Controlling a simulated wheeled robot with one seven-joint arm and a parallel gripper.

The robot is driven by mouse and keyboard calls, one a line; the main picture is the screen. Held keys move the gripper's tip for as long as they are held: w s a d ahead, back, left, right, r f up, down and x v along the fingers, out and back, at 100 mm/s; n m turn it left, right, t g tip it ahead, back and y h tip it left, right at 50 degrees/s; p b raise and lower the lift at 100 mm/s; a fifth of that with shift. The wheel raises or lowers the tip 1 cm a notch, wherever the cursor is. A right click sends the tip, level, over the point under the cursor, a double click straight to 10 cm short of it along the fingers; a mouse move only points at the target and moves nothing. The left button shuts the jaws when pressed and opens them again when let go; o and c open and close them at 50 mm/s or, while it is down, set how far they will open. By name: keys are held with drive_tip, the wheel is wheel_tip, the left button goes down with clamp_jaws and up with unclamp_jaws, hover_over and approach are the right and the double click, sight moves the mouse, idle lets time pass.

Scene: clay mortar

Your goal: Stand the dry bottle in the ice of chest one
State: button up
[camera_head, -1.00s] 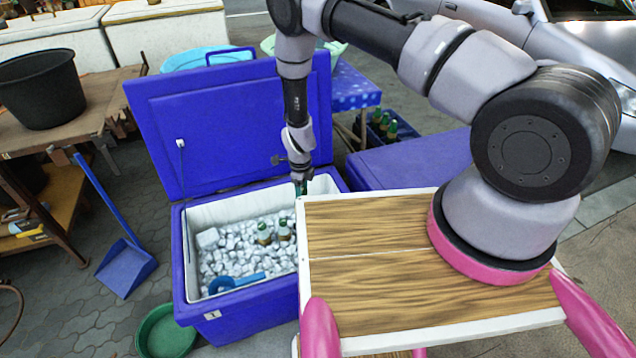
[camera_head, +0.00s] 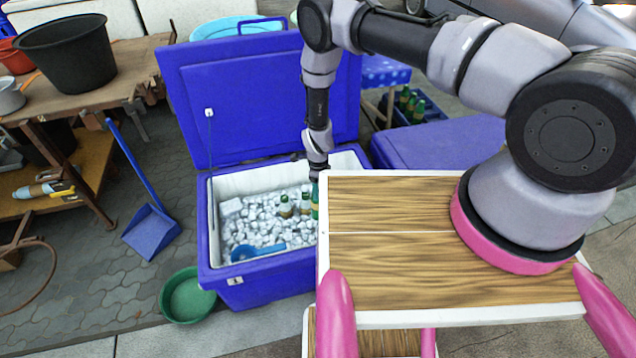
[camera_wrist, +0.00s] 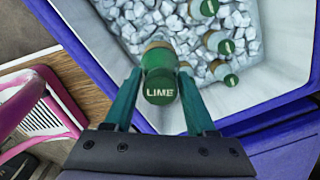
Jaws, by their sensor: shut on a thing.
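Chest one (camera_head: 258,288) is a blue cooler with its lid open and a "1" mark on its front, filled with white ice (camera_head: 262,222). My gripper (camera_wrist: 160,78) is shut on a green bottle (camera_wrist: 159,88), whose cap reads LIME in the wrist view. The bottle is roughly upright. In the head view the held bottle (camera_head: 315,203) shows as a green strip at the chest's right part, partly hidden by the wooden top. Its base is hidden, so I cannot tell whether it touches ice. Green-capped bottles (camera_head: 285,207) stand in the ice beside it.
A blue scoop (camera_head: 258,251) lies in the ice. My wooden-topped deck (camera_head: 390,275) covers the chest's right front. A closed blue chest (camera_head: 440,150) stands at right. A green basin (camera_head: 187,297) and blue dustpan (camera_head: 151,232) lie on the paving at left.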

wheel_tip(320, 180, down, 18)
clamp_jaws()
idle(0.6)
drive_tip(key=shift+f, duration=0.1)
idle(0.5)
drive_tip(key=o, duration=1.6)
unclamp_jaws()
drive_tip(key=shift+d, duration=0.1)
drive_tip(key=shift+r, duration=13.55)
